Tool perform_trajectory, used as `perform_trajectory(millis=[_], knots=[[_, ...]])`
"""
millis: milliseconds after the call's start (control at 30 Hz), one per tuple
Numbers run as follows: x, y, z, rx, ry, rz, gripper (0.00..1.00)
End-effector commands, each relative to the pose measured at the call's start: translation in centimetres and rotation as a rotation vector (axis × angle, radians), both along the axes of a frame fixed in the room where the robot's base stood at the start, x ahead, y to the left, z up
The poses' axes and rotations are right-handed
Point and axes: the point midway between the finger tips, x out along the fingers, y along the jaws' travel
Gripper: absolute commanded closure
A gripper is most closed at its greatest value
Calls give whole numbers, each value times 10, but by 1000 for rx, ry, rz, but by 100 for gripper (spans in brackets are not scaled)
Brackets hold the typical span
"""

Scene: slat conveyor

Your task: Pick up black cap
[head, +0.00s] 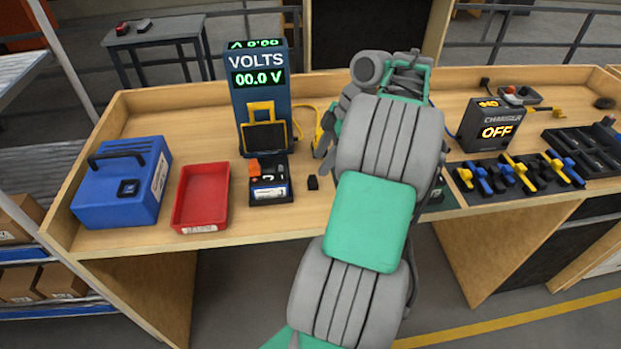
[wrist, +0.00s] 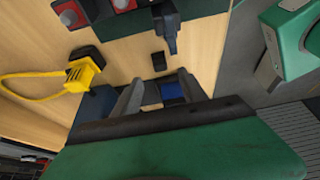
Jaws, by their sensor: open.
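A small black cap (head: 312,182) stands on the wooden bench, just right of the black tray with the battery, in the head view. In the wrist view a small black piece (wrist: 158,61), which looks like this cap, lies on the wood just beyond the fingertips. My gripper (wrist: 160,80) is open, with its two grey fingers apart and the small black piece clear of them. Something blue shows low between the fingers; I cannot tell what it is. In the head view my arm hides most of the gripper.
The blue voltmeter (head: 262,108) stands behind the battery (head: 268,190). A red tray (head: 202,196) and blue case (head: 122,182) are to the left. A yellow plug with its cable (wrist: 84,75) lies left in the wrist view. The charger (head: 492,124) and connector rack stand right.

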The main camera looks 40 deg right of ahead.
Motion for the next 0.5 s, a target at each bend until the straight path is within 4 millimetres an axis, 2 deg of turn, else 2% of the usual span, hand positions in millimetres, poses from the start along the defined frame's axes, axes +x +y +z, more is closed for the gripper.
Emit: perform_trajectory(millis=[33,333,500], knots=[[1,2,-10,1,-1,1,50],[9,18,-54,0,0,-2,50],[14,22,-68,-2,-1,-2,50]])
